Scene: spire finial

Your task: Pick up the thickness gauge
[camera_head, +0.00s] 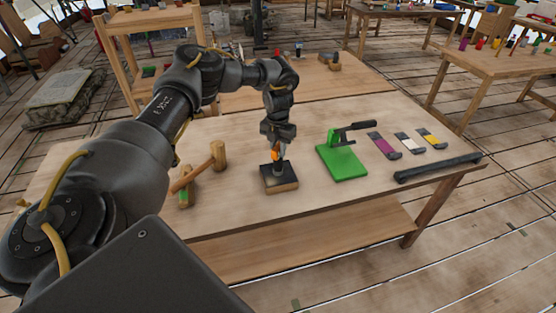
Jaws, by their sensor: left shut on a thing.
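My left gripper (279,153) points down above a dark-topped wooden block (280,180) on the near table. It is shut on a small grey object with an orange part (275,155), mostly hidden by the fingers. I cannot tell whether this object is the thickness gauge, or whether it touches the block. To the right, a green stand (344,165) carries a green upright and a black piece (351,131) reaching right. My right gripper is not in view.
A wooden mallet (218,155) lies left of the block. Purple (382,146), white (409,143) and yellow (433,139) pieces lie at the right, behind a long black bar (437,167). Other tables (496,62) stand behind. The table's front middle is clear.

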